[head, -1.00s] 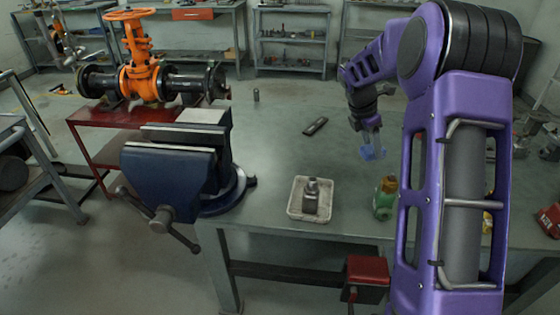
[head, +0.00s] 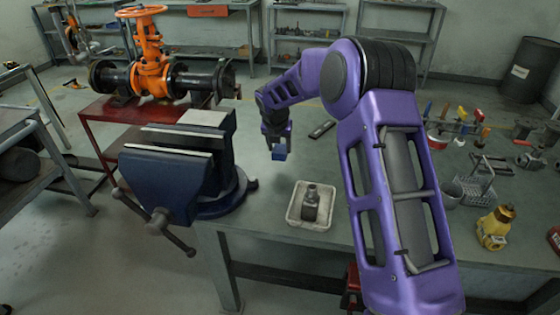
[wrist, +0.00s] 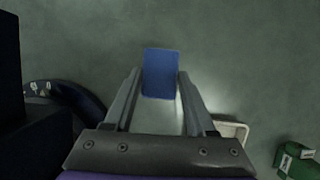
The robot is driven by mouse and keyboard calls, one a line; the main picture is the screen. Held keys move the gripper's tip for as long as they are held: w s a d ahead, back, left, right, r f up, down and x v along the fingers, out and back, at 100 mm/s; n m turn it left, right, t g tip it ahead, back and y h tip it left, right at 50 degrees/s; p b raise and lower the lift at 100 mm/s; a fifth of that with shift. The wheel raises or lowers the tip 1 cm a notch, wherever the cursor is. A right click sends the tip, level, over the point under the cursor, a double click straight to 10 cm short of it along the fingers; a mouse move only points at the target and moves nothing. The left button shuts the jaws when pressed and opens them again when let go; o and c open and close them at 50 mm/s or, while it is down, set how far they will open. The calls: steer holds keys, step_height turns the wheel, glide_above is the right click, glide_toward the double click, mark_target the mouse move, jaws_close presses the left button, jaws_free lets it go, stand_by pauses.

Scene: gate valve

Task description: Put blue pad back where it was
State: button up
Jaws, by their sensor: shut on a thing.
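The blue pad (head: 279,153) is a small flat-sided blue block. My gripper (head: 277,145) is shut on it and holds it over the grey bench, to the right of the vise and behind the white tray. In the wrist view the blue pad (wrist: 161,74) sits between the two fingertips of my gripper (wrist: 160,88). I cannot tell exactly how high it is above the bench top.
A dark blue vise (head: 172,170) stands at the bench's left end. A white tray (head: 309,206) holds a dark metal bottle. A dark flat object (head: 322,129) lies behind it. An orange gate valve (head: 150,60) is on a red stand (head: 110,118). A yellow container (head: 494,228) stands at right.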

mark_target(280, 159)
steer(key=shift+f+b, duration=0.3)
steer(key=shift+f, duration=2.1)
steer(key=shift+f, duration=0.1)
steer(key=o, duration=1.3)
steer(key=p+v, duration=0.1)
steer(key=v, duration=1.1)
steer(key=shift+w, duration=0.1)
